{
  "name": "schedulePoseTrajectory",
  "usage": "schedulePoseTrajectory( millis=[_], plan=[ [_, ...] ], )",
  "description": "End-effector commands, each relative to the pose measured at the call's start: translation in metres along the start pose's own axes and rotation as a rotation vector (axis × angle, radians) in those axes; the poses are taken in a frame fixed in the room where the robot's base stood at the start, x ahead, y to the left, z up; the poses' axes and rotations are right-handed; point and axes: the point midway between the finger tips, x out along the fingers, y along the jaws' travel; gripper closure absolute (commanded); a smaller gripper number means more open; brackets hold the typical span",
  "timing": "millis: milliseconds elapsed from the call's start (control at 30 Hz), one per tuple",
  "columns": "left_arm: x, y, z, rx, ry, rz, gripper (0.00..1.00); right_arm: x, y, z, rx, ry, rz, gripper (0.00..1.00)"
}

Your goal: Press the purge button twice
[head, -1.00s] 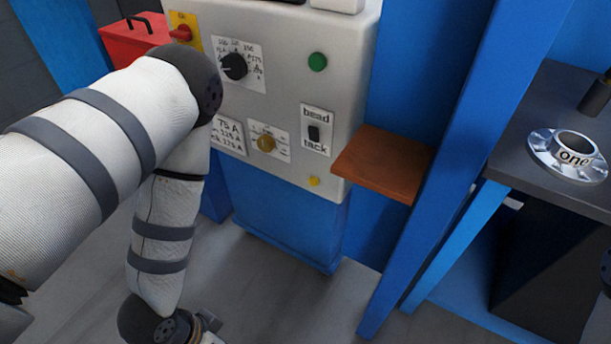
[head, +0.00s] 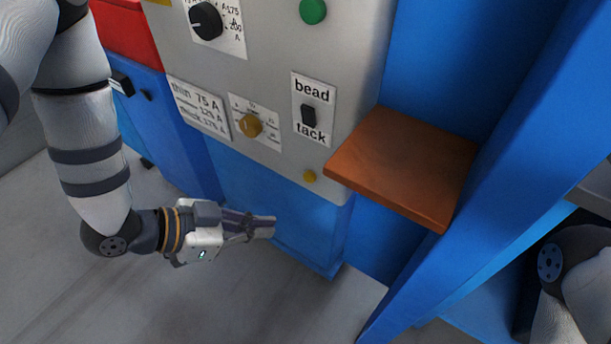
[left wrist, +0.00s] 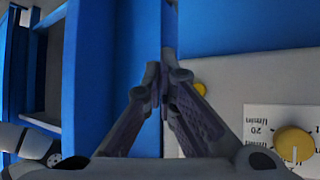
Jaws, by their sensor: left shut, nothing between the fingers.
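A small yellow button (head: 309,176) sits low on the grey panel (head: 270,65), below the bead/tack switch. I see no purge label on it. It also shows in the left wrist view (left wrist: 199,88), just right of the fingers. A larger green button (head: 313,11) is at the panel's top right. My left gripper (head: 272,227) is shut and empty, below and left of the yellow button and apart from it. In the left wrist view its fingertips (left wrist: 160,84) meet in front of blue surfaces. My right gripper is out of view.
A brown shelf (head: 405,165) juts out just right of the yellow button, with a blue post (head: 500,175) beyond it. A brass dial (head: 250,125), the bead/tack switch (head: 309,115) and a black knob (head: 206,20) are on the panel. Open floor lies below my left gripper.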

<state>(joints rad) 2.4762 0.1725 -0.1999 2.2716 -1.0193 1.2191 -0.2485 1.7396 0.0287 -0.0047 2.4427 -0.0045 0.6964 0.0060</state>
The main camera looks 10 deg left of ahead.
Motion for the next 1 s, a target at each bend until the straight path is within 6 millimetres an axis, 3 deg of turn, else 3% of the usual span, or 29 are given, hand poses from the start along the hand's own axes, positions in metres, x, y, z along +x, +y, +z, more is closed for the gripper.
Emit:
schedulePoseTrajectory(
  millis=[167, 567, 700, 1000],
  plan=[
    [0.004, -0.003, -0.002, 0.0, 0.0, 0.0, 1.0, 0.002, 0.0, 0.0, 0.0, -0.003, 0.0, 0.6],
    [0.044, -0.031, -0.029, 0.0, -0.001, -0.001, 1.0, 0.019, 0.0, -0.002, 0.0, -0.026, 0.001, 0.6],
    [0.054, -0.039, -0.039, 0.0, -0.001, 0.0, 1.0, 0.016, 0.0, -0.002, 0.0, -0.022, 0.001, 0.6],
    [0.062, -0.044, -0.044, -0.003, -0.002, 0.0, 1.0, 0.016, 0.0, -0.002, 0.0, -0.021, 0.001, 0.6]
  ],
)
